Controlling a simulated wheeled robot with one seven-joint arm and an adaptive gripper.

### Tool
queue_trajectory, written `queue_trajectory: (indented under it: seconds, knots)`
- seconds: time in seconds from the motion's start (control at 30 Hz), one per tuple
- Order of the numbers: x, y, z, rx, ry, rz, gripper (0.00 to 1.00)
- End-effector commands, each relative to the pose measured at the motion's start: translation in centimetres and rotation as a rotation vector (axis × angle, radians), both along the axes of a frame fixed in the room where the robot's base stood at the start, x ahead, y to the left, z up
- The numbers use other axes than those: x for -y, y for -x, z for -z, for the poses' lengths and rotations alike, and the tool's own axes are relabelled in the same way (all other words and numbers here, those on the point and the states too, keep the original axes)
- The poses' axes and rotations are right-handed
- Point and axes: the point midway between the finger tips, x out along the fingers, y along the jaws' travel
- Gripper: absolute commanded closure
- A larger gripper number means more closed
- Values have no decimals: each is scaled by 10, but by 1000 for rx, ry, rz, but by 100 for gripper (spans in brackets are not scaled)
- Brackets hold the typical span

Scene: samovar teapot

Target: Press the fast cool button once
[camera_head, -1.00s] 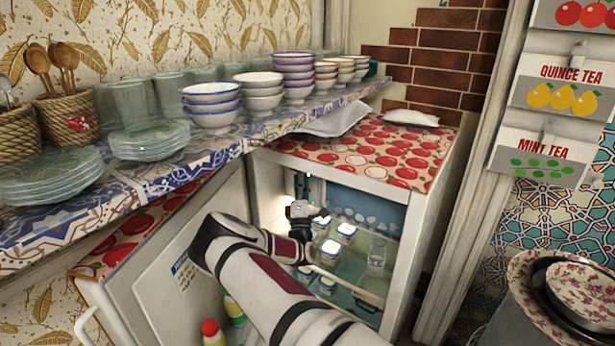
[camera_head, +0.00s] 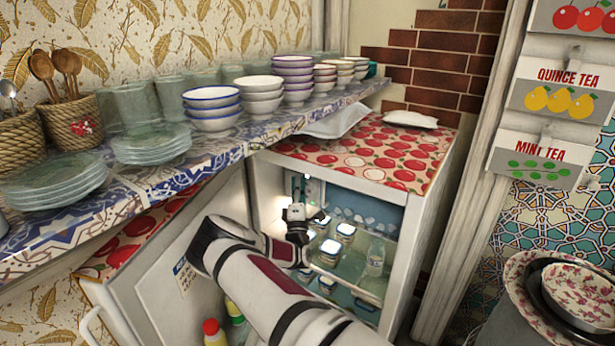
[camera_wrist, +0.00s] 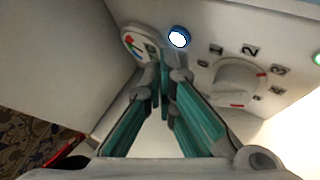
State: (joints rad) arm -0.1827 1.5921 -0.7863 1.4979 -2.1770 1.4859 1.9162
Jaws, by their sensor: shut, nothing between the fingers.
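The open fridge (camera_head: 428,200) stands under the red-patterned top, and my gripper (camera_head: 297,210) is inside its upper left part. In the wrist view, a control panel shows a round blue-rimmed button (camera_wrist: 179,37) with a bright white face. A white dial (camera_wrist: 238,80) with numbers around it is to its right, and a green light (camera_wrist: 317,58) is at the right edge. My gripper (camera_wrist: 165,72) is shut and empty, its tips just below and left of the blue-rimmed button in the picture. I cannot tell whether they touch the panel. No label for the button is readable.
A round coloured gauge (camera_wrist: 138,42) sits left of the button. White-and-blue tubs (camera_head: 345,232) and a clear bottle (camera_head: 376,257) stand on the fridge shelf below my gripper. The open fridge door (camera_head: 165,285) is at the left, with bottles in it.

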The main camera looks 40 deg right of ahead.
Motion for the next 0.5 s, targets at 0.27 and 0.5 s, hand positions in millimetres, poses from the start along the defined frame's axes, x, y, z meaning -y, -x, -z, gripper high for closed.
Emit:
queue_trajectory:
  seconds: [0.27,0.5]
  knots:
    - [-6,2,-1,-2,0,-2,100]
    - [-26,10,-2,-2,-1,-2,100]
